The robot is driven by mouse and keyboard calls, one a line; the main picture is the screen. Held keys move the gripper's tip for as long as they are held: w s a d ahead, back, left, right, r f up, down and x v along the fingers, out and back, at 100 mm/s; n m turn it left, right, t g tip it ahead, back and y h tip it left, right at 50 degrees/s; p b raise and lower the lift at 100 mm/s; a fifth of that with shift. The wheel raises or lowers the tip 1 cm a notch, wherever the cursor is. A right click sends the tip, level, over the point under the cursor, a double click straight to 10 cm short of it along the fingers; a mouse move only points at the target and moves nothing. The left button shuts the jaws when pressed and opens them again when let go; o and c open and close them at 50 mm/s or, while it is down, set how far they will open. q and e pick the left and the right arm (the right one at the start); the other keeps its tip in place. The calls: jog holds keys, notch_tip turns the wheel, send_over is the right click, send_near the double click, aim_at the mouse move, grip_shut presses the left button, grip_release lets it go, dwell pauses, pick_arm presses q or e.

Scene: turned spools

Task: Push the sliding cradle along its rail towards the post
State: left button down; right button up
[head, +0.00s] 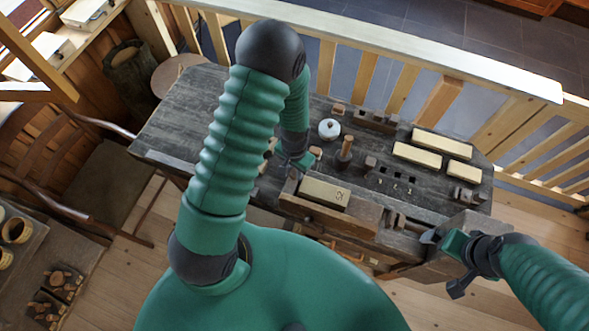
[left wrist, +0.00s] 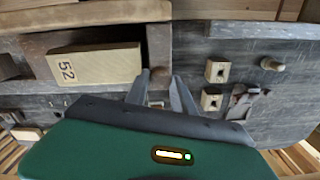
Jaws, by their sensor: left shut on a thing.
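A wooden cradle (head: 328,212) holds a pale block (head: 322,192) marked 52 at the bench's front edge. In the left wrist view, the block (left wrist: 95,66) lies left of my fingers, beside the cradle's end wall (left wrist: 159,45). My left gripper (head: 297,168) is at the cradle's left end in the head view. Its fingers (left wrist: 161,88) are shut on a small brown knob (left wrist: 160,73) by that wall. A wooden peg (head: 345,150) stands upright behind the cradle; I cannot tell whether it is the post. My right gripper (head: 446,244) is at the bench's right front corner, its jaw opening unclear.
Several pale blocks (head: 417,155) lie at the bench's right rear. A white round pot (head: 329,129) stands behind the cradle. Two small holed blocks (left wrist: 215,70) and another peg (left wrist: 270,64) show in the left wrist view. My left arm hides part of the bench (head: 180,125).

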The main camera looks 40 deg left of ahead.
pick_arm(q)
jog(key=shift+s+d+f, duration=0.1)
jog(key=shift+s, duration=0.05)
dwell(0.6)
jog(key=shift+d, duration=0.45)
jog(key=w+d, duration=0.1)
jog(key=d, duration=0.3)
jog(key=w+d+b, duration=0.1)
jog(key=d, duration=0.3)
jog(key=w+d, duration=0.1)
jog(key=d, duration=0.4)
jog(key=shift+w+f, duration=0.1)
jog(key=shift+w, duration=0.05)
jog(key=shift+w+d, duration=0.1)
jog(key=shift+d, duration=0.4)
jog(key=c, duration=1.5)
grip_release()
jog(key=o, duration=0.4)
jog(key=shift+w, duration=0.2)
jog(key=shift+o, duration=0.2)
